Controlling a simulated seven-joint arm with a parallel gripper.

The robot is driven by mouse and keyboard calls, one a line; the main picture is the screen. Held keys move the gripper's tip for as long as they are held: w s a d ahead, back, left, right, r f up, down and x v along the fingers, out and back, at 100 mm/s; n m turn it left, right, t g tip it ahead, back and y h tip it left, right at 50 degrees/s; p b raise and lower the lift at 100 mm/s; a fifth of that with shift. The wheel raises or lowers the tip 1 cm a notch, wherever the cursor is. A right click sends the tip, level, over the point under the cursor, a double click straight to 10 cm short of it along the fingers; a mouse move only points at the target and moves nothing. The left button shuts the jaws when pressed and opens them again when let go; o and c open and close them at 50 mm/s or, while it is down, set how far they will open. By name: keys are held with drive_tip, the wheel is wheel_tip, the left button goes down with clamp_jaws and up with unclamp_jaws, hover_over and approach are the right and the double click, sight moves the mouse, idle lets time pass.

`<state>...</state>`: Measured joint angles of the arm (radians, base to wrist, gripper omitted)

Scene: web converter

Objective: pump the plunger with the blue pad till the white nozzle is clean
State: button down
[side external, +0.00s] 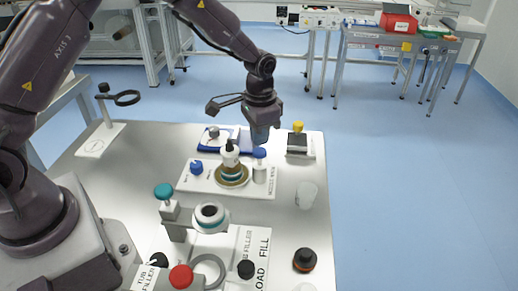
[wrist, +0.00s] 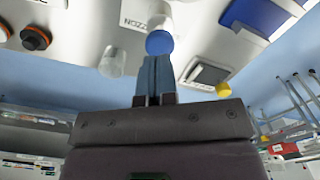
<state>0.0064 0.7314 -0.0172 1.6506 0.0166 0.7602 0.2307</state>
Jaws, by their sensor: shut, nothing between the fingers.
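The plunger's round blue pad (side external: 259,153) tops a small pale cylinder (side external: 259,173) at the right of a white station plate (side external: 210,185). My gripper (side external: 261,142) points down right above the pad, its blue fingers shut and empty. In the wrist view the blue pad (wrist: 159,42) lies just beyond the fingertips (wrist: 154,56); I cannot tell whether they touch. Left of the plunger, a white nozzle (side external: 230,159) with a dark upper end stands upright over a round tan dish (side external: 232,177). Its cleanness is too small to judge.
A blue knob (side external: 197,167) stands left on the plate. Behind are a blue tray (side external: 213,145) and a dark block with a yellow knob (side external: 298,128). A clear cup (side external: 306,195) stands to the right, near the table edge. The filler stand (side external: 210,216) is in front.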

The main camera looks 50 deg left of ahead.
sight(260, 151)
drive_tip(key=shift+r, duration=0.1)
idle(0.4)
wheel_tip(260, 151, up, 6)
drive_tip(key=shift+f, duration=0.1)
idle(0.4)
drive_tip(key=s+r+n+t, duration=0.1)
drive_tip(key=s+r+t, duration=0.1)
drive_tip(key=s+r, duration=0.6)
drive_tip(key=s+r+n+t, duration=0.2)
drive_tip(key=s+r, duration=0.6)
drive_tip(key=s, duration=0.9)
drive_tip(key=shift+a+r+t, duration=0.3)
drive_tip(key=shift+a+t, duration=0.15)
drive_tip(key=shift+t, duration=0.35)
idle(0.4)
